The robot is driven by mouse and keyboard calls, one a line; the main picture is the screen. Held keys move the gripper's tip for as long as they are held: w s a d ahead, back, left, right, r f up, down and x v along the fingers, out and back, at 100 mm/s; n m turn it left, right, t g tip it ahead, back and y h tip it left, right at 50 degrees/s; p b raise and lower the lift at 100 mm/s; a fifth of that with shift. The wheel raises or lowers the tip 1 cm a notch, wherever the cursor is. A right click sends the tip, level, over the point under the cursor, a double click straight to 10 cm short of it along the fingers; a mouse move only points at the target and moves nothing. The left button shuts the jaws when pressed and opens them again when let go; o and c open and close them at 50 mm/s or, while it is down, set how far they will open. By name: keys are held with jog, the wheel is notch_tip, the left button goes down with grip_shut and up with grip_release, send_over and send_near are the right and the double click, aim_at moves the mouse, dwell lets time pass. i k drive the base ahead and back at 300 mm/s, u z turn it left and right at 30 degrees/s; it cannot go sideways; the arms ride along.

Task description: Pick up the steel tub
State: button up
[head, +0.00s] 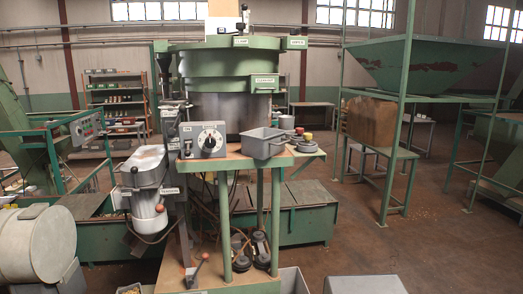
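A grey, open-topped rectangular tub (264,143) sits on the right part of the brown tabletop (225,161) of the green-framed stand, close to its front edge. It is the thing that best fits the steel tub, though its material is hard to tell. Its inside is mostly hidden by its front wall. My gripper is not in view in the head view.
A grey control box with a dial (203,140) stands left of the tub, with a large green and steel drum (222,85) behind.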

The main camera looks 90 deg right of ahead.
aim_at(263, 143)
jog(key=z, duration=0.1)
jog(key=k, duration=1.65)
jog(key=z, duration=0.35)
jog(key=i, duration=0.35)
jog(key=u, duration=0.05)
